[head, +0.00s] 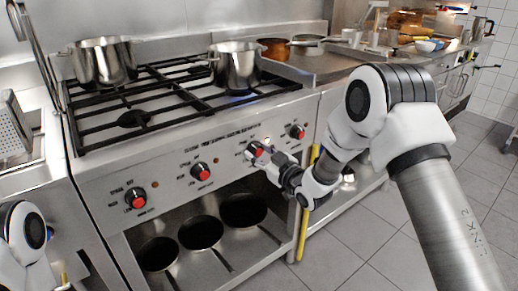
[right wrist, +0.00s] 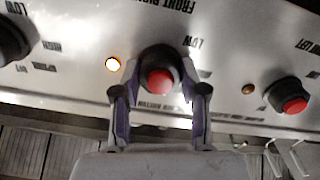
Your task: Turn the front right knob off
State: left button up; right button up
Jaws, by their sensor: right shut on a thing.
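The front right knob is a black knob with a red face (head: 254,149) on the steel stove front, third from the left in the head view. In the right wrist view the same front right knob (right wrist: 160,80) sits between my fingers, under an upside-down "FRONT RIGHT" label. My right gripper (head: 266,160) reaches it from the lower right and is shut on it, a finger on each side (right wrist: 158,92).
Other red-faced knobs flank it: one on the right (head: 297,131) and one on the left (head: 201,171). A pot (head: 236,68) stands on the right burner with a bluish glow below; another pot (head: 103,62) stands at left. A yellow bar (head: 304,215) runs by the stove's right edge.

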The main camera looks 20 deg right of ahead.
jog(key=m+p, duration=0.1)
jog(key=m, duration=0.4)
jog(key=shift+r+p, duration=0.1)
jog(key=shift+p, duration=0.3)
jog(key=o, duration=1.1)
jog(key=shift+o, duration=0.2)
jog(key=v, duration=1.2)
